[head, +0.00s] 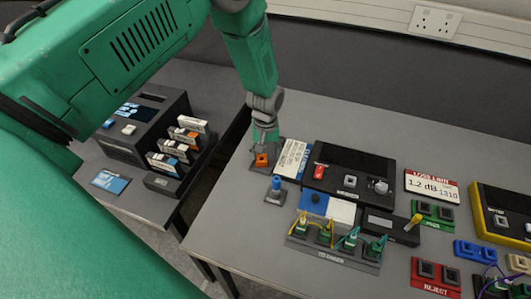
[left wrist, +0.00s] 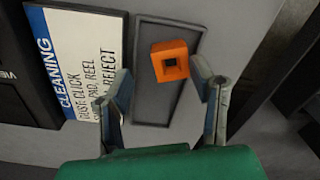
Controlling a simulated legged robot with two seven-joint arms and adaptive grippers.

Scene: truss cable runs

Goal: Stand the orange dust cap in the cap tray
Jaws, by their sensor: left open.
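The orange dust cap (left wrist: 170,62) sits upright within the rim of the dark grey cap tray (left wrist: 152,108), near the tray's far end in the left wrist view. A dark square opening shows in its top. In the head view the cap (head: 261,160) is just below my left gripper (head: 264,143). In the left wrist view my left gripper (left wrist: 160,70) is open, with one finger on each side of the cap. The right finger is closer to it, and a gap shows on the left. My right gripper is not in view.
A cleaning card (left wrist: 85,60) lies beside the tray. A blue-topped cap or plug (head: 276,188) stands close by on the bench. A dark meter unit (head: 350,170) and a row of connectors (head: 335,250) lie to the right. The bench's left edge and a gap are near the tray.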

